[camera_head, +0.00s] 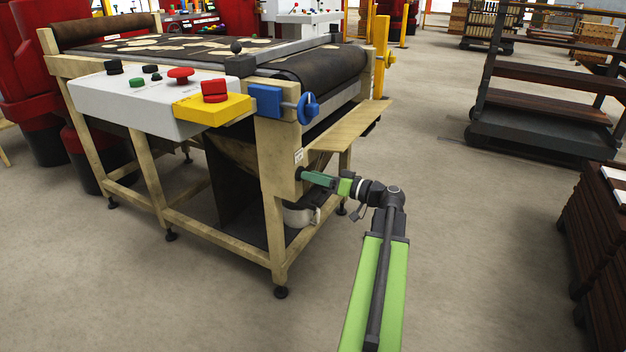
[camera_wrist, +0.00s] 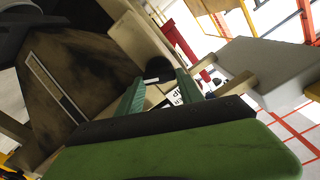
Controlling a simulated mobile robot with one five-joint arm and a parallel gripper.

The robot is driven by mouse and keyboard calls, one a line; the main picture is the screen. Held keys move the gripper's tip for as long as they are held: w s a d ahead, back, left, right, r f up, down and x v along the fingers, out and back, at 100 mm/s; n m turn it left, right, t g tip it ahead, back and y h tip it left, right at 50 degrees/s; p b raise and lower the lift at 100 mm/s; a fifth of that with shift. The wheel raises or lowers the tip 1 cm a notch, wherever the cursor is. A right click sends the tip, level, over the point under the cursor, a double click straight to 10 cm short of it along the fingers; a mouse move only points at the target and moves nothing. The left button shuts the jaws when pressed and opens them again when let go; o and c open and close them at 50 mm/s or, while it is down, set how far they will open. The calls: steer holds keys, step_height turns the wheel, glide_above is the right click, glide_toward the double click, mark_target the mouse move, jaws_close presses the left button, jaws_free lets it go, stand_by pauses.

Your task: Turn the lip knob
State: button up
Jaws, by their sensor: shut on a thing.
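The lip knob (camera_wrist: 160,84) is a small dark knob with a white mark, seen between my fingertips in the wrist view. A white label with dark lettering (camera_wrist: 174,98) is beside it. In the head view the knob is mostly hidden by my fingers, at the front corner post (camera_head: 272,190) of the press. My gripper (camera_head: 304,175) has green fingers and reaches the post from the right, below the tan side shelf. It is shut on the knob. In the wrist view the two fingers (camera_wrist: 160,84) stand on either side of it.
The press has a conveyor belt (camera_head: 190,50), a grey control box (camera_head: 140,98) with coloured buttons, and a blue handwheel (camera_head: 307,108). The tan shelf (camera_head: 345,130) juts out above my gripper. Dark racks (camera_head: 540,125) stand at right; the floor between is clear.

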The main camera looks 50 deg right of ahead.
steer(key=m, duration=1.2)
steer(key=shift+f, duration=0.25)
steer(key=shift+m, duration=0.3)
steer(key=o, duration=1.4)
steer(key=shift+d, duration=0.1)
steer(key=v, duration=1.7)
steer(key=shift+s, duration=0.2)
